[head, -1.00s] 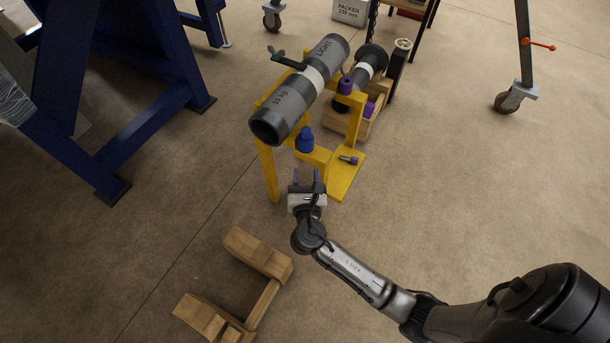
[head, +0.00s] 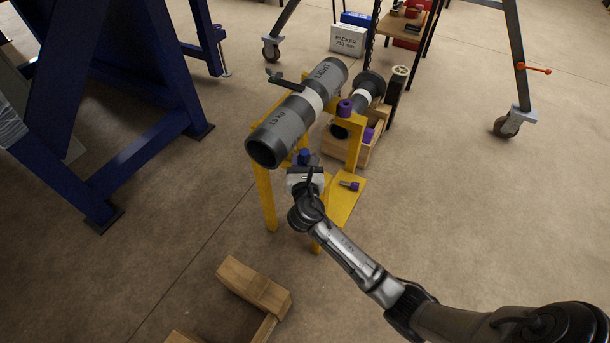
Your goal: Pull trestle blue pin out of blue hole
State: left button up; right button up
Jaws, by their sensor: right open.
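The yellow trestle (head: 345,203) stands in the middle of the head view and carries a grey pipe (head: 285,125) marked LIGHT. The blue pin (head: 304,157) shows its knob at the trestle's near side, under the pipe. Its shank and the blue hole are hidden. My right gripper (head: 303,170) is open at the blue knob, with its fingers around or right beside it; I cannot tell which. The gripper body covers the lower part of the knob. My left gripper is not in view.
A wooden cradle (head: 254,286) lies on the floor in front. A blue steel stand (head: 110,100) is at left.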

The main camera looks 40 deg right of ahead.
jog(key=shift+w+d, duration=0.45)
jog(key=shift+w, duration=0.1)
jog(key=shift+c, duration=0.3)
jog(key=c, duration=0.6)
jog(key=shift+c, duration=0.2)
jog(key=shift+s+r+p, duration=0.1)
jog(key=shift+r+p, duration=0.25)
jog(key=shift+p, duration=0.05)
jog(key=shift+r+p, duration=0.4)
jog(key=shift+p, duration=0.2)
jog(key=shift+r, duration=0.15)
jog(key=shift+r+p, duration=1.6)
jog(key=shift+p, duration=0.75)
jog(key=shift+r+p, duration=1.25)
jog(key=shift+p, duration=0.4)
